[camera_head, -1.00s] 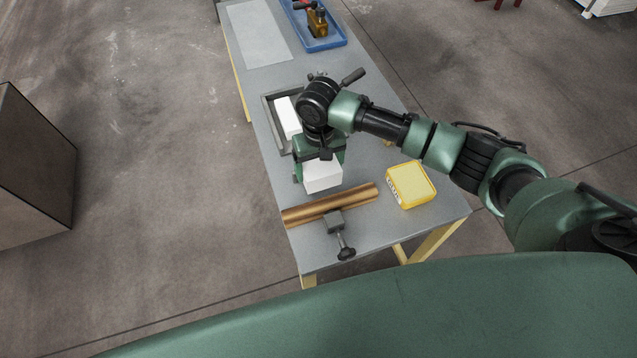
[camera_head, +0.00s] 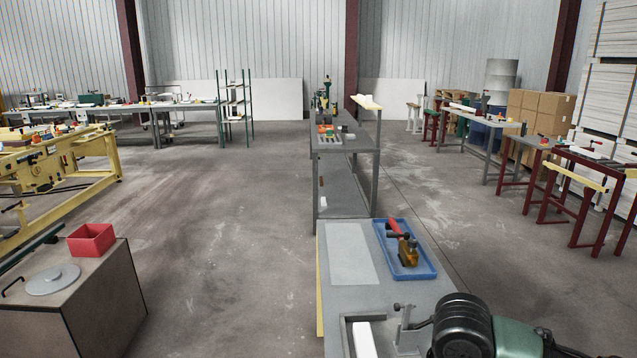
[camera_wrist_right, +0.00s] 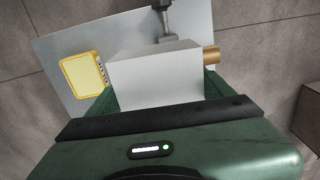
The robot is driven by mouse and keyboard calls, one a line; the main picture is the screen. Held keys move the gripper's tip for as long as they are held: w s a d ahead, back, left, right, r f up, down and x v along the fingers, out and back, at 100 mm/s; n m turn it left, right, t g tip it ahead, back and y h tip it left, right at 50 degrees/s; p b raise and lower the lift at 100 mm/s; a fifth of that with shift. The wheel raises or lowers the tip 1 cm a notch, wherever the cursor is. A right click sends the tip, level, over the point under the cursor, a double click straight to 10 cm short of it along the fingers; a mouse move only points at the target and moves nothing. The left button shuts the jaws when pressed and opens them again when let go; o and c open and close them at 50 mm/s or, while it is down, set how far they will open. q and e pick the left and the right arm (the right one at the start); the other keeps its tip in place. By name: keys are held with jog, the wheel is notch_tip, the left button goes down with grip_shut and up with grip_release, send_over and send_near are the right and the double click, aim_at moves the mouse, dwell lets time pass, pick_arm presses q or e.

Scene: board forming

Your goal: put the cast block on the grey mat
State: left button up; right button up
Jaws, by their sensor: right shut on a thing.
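In the right wrist view, my right gripper (camera_wrist_right: 158,88) is shut on a white cast block (camera_wrist_right: 158,76), held between its green fingers above the grey bench top. In the head view, the grey mat (camera_head: 350,252) lies flat and bare on the near bench. My right arm shows at the bottom right of the head view; its gripper and the held block are below the picture there. A second white block (camera_head: 364,340) stands in a grey frame (camera_head: 349,350) at the bottom edge. My left gripper is in neither view.
A blue tray (camera_head: 425,272) with a brass-coloured tool (camera_head: 407,250) stands right of the mat. In the wrist view, a yellow box (camera_wrist_right: 83,75) and a copper-coloured bar (camera_wrist_right: 211,55) are on the bench. A red bin (camera_head: 91,240) sits on a cabinet at left.

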jog(key=s, duration=0.2)
jog(key=s+d+r, duration=0.1)
jog(key=shift+s+d+r+b, duration=0.2)
jog(key=shift+s+b, duration=0.1)
jog(key=shift+s, duration=0.1)
